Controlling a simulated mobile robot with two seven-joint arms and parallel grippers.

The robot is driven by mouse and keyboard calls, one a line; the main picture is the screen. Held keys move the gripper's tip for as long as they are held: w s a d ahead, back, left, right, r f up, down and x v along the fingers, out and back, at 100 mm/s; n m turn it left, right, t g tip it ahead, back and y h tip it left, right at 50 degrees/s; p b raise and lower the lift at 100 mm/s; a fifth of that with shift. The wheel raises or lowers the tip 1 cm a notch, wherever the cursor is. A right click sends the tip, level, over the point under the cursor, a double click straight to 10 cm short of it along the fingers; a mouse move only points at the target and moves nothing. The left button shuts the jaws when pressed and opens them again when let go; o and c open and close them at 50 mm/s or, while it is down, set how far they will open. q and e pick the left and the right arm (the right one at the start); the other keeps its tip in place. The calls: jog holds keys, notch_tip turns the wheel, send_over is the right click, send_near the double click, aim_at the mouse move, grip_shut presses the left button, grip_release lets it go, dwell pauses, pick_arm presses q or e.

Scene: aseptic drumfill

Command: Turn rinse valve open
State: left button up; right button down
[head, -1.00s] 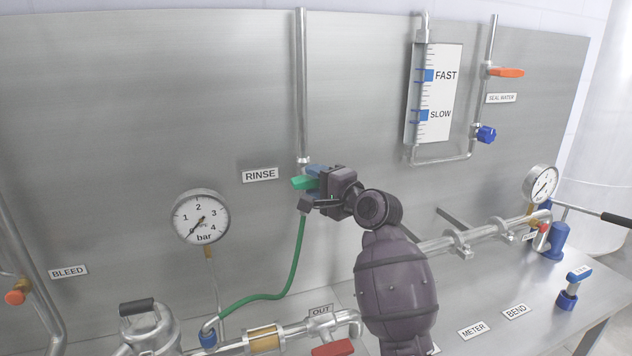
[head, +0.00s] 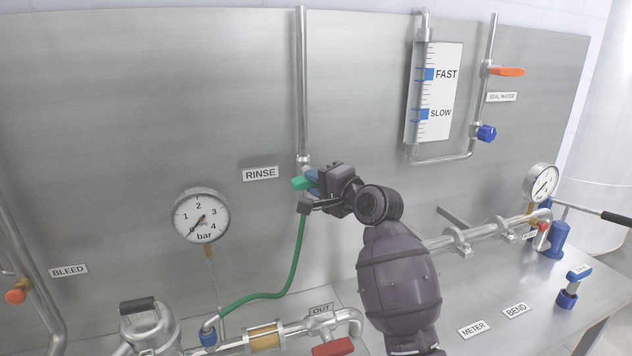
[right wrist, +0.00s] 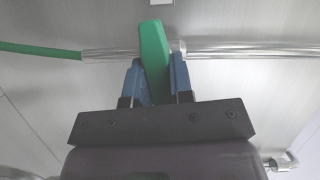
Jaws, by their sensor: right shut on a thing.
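The rinse valve's green handle (head: 301,183) is at the lower end of a vertical steel pipe on the panel, beside the RINSE label (head: 260,174). My right gripper (head: 311,184) is at the valve, with its blue fingers on the handle. In the right wrist view, the green handle (right wrist: 154,55) stands between the two blue fingers (right wrist: 156,80), crossing the pipe at a steep angle. The gripper is shut on it. The valve body is mostly hidden behind the gripper. My left gripper is not in view.
A green hose (head: 292,268) hangs below the valve and curves left. A pressure gauge (head: 201,216) is to its left. A flow meter (head: 434,92) and an orange handle (head: 507,71) are to the right. Pipework with a red handle (head: 333,347) runs along the bottom.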

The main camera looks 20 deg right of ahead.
jog(key=n+g+h, duration=0.1)
jog(key=n, duration=0.2)
jog(key=shift+r+n, duration=0.1)
jog(key=shift+n, duration=0.2)
jog(key=n+h, duration=0.2)
jog(key=n, duration=0.1)
jog(key=shift+g, duration=0.4)
jog(key=n+h, duration=0.1)
jog(key=n, duration=0.2)
jog(key=shift+a+r+h, duration=0.1)
jog(key=shift+h, duration=0.2)
jog(key=shift+n+h, duration=1)
jog(key=shift+n, duration=0.3)
jog(key=c, duration=1)
grip_release()
